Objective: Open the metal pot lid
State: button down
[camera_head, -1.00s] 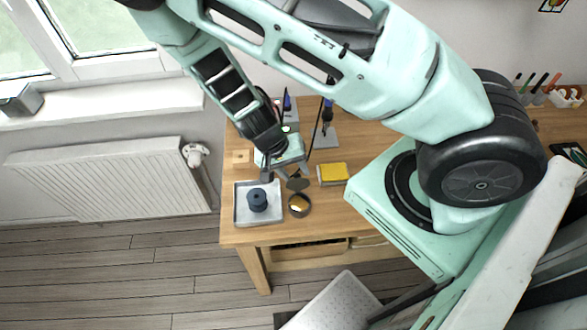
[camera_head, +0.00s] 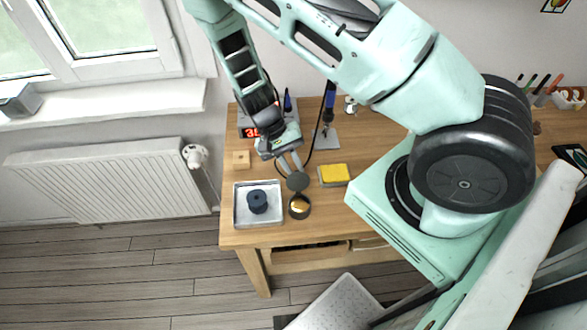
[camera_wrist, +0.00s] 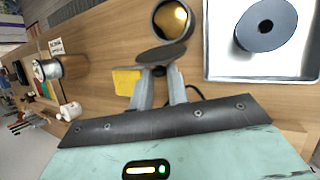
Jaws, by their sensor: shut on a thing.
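The metal pot (camera_head: 300,214) stands open on the wooden table, a small dark round pot with gold-coloured contents visible inside. It also shows at the top of the wrist view (camera_wrist: 156,34). The lid (camera_head: 298,182), a dark grey disc, is off the pot, beside its rim on the far side in the head view. In the wrist view the lid (camera_wrist: 163,54) is seen at a slant between the fingertips and the pot. My gripper (camera_head: 292,165) is shut on the lid; its fingertips also show in the wrist view (camera_wrist: 156,72). The exact grip point is partly hidden.
A white tray (camera_head: 240,218) with a dark blue spool (camera_head: 257,201) stands left of the pot. A yellow sponge (camera_head: 334,173) lies to the right. A wooden block (camera_head: 241,159) and a red-digit display (camera_head: 249,132) are farther back. The table's front edge is close to the pot.

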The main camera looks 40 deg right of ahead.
dwell(0.3)
jog(key=c, duration=1.3)
grip_release()
jog(key=shift+c, duration=0.2)
jog(key=shift+w, duration=0.1)
jog(key=b+v, duration=0.4)
jog(key=v, duration=1.3)
jog(key=shift+w+d, duration=0.1)
jog(key=shift+w, duration=0.05)
jog(key=s+a+r+n+t+y+b, duration=0.2)
jog(key=s+a+r+n+t+b, duration=0.15)
jog(key=s+a+n, duration=0.6)
jog(key=s+a+r+n+t, duration=0.1)
jog(key=s+a+n, duration=0.1)
jog(key=s, duration=0.4)
jog(key=s+a+n+t, duration=0.1)
jog(key=s+a+n, duration=0.1)
jog(key=s+a, duration=0.2)
jog(key=s, duration=0.3)
jog(key=shift+r+t, duration=0.35)
jog(key=shift+r, duration=0.05)
